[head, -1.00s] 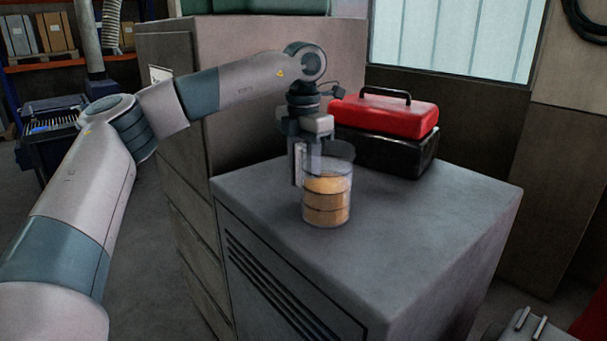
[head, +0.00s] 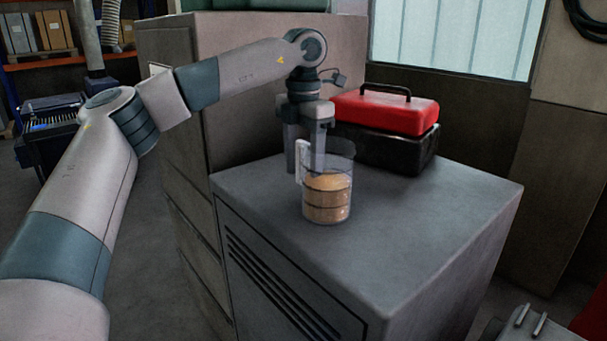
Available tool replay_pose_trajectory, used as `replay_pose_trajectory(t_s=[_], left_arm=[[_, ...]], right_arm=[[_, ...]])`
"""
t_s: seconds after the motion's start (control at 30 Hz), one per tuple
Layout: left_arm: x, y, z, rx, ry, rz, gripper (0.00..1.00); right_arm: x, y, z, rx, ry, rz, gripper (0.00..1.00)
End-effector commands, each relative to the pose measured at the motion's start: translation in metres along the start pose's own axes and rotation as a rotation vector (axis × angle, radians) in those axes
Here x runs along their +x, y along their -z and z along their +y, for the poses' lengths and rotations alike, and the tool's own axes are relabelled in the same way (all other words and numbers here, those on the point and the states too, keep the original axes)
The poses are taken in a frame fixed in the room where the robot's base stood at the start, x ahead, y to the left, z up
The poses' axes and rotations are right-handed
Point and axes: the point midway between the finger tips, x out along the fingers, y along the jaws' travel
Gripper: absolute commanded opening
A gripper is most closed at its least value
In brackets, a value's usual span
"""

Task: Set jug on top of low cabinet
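The clear jug (head: 328,198), holding a tan-orange liquid and with dark bands around it, stands upright on top of the low grey cabinet (head: 420,215), near its front left edge. Its pale handle (head: 300,162) points left. My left gripper (head: 304,160) comes down from above at the handle. Its fingers are spread apart, one on each side of the handle; whether either still touches it I cannot tell.
A red and black toolbox (head: 385,130) stands behind the jug at the cabinet's back. Taller drawers (head: 180,130) stand at left and behind. The cabinet top is clear to the right of the jug. A grey part with two metal bars (head: 530,322) shows at lower right.

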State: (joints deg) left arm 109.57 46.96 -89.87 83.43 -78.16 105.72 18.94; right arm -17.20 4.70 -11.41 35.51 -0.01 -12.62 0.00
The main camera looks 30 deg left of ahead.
Motion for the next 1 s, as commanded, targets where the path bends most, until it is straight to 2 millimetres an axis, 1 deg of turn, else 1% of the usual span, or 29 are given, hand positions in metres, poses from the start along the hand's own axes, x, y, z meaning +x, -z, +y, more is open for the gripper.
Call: replay_pose_trajectory(t_s=[0.1,0.4,0.5,0.6,0.73,1.0], left_arm=[[-0.017,-0.001,-0.001,0.0,0.0,-0.004,0.55],[-0.072,-0.001,-0.001,0.0,0.001,-0.002,0.55],[-0.088,-0.001,-0.001,-0.001,0.001,-0.001,0.55],[-0.096,-0.001,-0.001,0.0,0.0,-0.001,0.55],[-0.102,-0.001,-0.001,0.0,0.001,0.0,0.55],[-0.103,-0.001,-0.001,0.001,0.001,0.001,0.55]], right_arm=[[0.007,-0.001,0.0,0.0,0.0,0.0,0.0],[0.019,-0.001,-0.001,0.0,0.001,0.0,0.0],[0.015,-0.001,-0.003,0.001,0.002,0.001,0.0],[0.014,-0.001,-0.004,0.001,0.003,0.001,0.0],[0.014,0.0,-0.004,0.001,0.004,0.001,0.0],[0.014,0.0,-0.004,0.001,0.004,0.001,0.0]])
